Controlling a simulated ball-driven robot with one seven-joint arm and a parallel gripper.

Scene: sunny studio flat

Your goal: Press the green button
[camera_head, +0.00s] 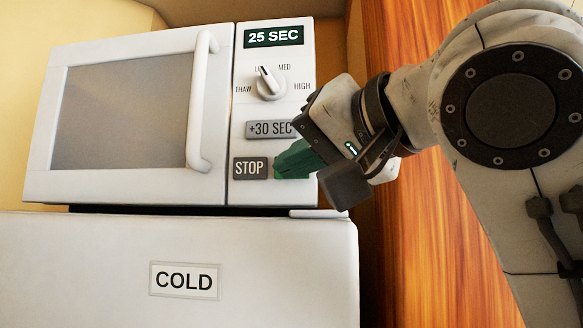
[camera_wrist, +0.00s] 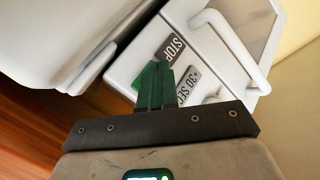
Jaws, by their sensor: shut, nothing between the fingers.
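The green button (camera_wrist: 146,75) is on the control panel of a white microwave (camera_head: 215,130), beside the grey STOP button (camera_head: 250,168). In the wrist view it shows partly behind my dark green fingers. My gripper (camera_head: 284,161) is shut and empty, its fingertips at the lower right of the panel, over the button's place. It also shows in the wrist view (camera_wrist: 161,72). In the head view the fingers hide most or all of the button. I cannot tell whether the tips touch it.
A grey +30 SEC button (camera_head: 268,129) sits just above, with a dial (camera_head: 270,83) and a display (camera_head: 274,36) reading 25 SEC higher up. The microwave stands on a white unit (camera_head: 110,255) labelled COLD. A wooden surface (camera_head: 400,220) is at the right.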

